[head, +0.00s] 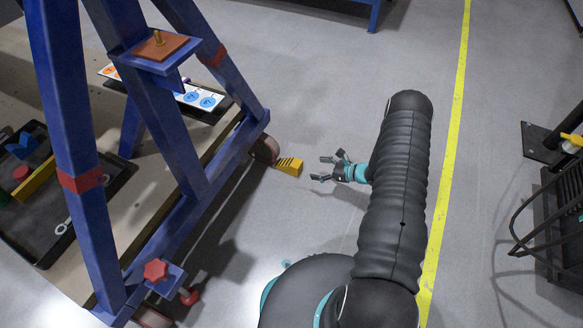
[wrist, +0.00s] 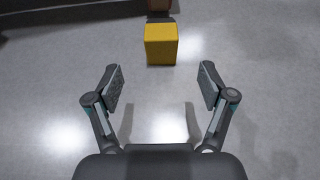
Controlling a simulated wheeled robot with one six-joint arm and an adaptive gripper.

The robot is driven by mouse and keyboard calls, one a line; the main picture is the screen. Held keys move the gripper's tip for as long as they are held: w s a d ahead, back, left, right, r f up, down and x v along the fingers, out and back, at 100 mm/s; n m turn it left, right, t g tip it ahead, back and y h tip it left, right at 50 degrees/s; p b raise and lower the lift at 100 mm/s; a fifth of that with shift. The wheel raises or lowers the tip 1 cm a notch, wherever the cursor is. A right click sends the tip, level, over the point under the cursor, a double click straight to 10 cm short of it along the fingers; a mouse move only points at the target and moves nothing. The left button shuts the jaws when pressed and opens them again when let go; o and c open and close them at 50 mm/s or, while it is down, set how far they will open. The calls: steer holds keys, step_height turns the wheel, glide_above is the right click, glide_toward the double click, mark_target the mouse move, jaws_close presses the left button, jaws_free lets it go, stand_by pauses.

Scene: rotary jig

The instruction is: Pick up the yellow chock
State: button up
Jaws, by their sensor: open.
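The yellow chock (head: 288,166) is a stepped wedge on the grey floor, set at a wheel (head: 266,149) of the blue frame. In the wrist view the chock (wrist: 161,44) shows its plain yellow end at the top middle, beyond the fingertips. My gripper (head: 322,168) is to the right of the chock in the head view, apart from it. In the wrist view my gripper (wrist: 160,82) is open and empty, its two fingers spread to either side of the chock's line. The chock's far end is hidden in the wrist view.
The blue frame (head: 185,140) stands on the left, with a red knob (head: 155,271) at its lower end. A black tray (head: 40,255) with loose parts lies on the left. A yellow floor line (head: 452,130) runs at right. A black rack (head: 545,215) stands beyond it. Floor around my gripper is clear.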

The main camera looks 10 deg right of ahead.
mark_target(291, 166)
steer(key=shift+w+a+f, duration=0.1)
steer(key=shift+a+f, duration=0.05)
steer(key=shift+f, duration=0.2)
steer(key=b+x, duration=0.1)
steer(key=x, duration=1.2)
steer(key=shift+w+f, duration=0.1)
steer(key=shift+w, duration=0.05)
steer(key=c, duration=1.4)
